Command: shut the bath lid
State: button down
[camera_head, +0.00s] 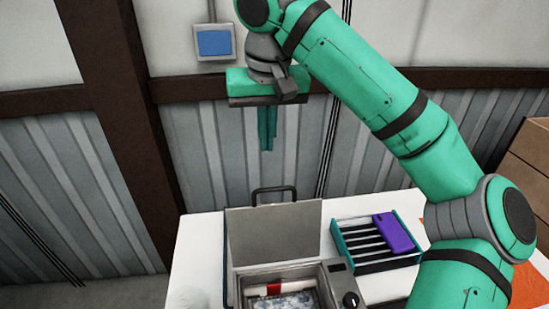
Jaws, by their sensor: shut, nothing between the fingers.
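The bath (289,276) is a grey metal box on the white table, at the lower middle of the head view. Its lid (274,235) stands open, raised upright at the back, with a dark handle (273,190) along its top edge. Inside the bath I see a pale, bluish mottled surface and a small red and white item (274,289). My gripper (267,149) hangs in the air, above the lid in the picture and apart from it. Its green fingers point down, shut together and empty. The bath's front edge is cut off by the picture.
A teal slotted rack (345,232) holding a purple block (393,233) stands right of the bath. A dark knob (350,300) sits at the bath's right side. Brown cartons (527,165) stand far right.

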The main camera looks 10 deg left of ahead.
jog(key=d+x, duration=0.1)
jog(key=x, duration=0.9)
jog(key=s, duration=0.3)
jog(key=shift+s+d+r, duration=0.1)
jog(key=shift+s+d, duration=0.15)
jog(key=shift+s, duration=0.05)
